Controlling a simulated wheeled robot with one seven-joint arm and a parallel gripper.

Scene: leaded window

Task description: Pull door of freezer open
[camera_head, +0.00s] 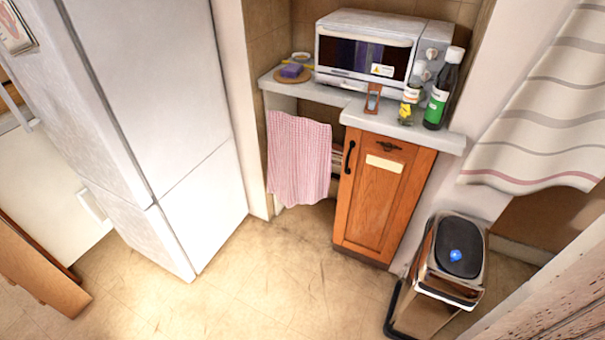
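A tall white fridge-freezer (170,80) stands at the left, seen from above at an angle. A seam divides its large upper section from a smaller lower section (205,215), which reaches almost to the floor. A pale bar handle (92,206) sticks out at the left edge of the lower section. Another handle (22,115) shows higher up at the left. No open gap shows at the seam, and the lower section looks closed. The frame does not label which section is the freezer. My gripper is not in view.
Tan floor (270,290) is clear before the fridge-freezer. A brown wooden piece (35,265) stands at lower left. An orange-brown cabinet (378,200), a white microwave (370,50) and a metal bin (450,265) are at the right. A pink towel (298,160) hangs beside the cabinet.

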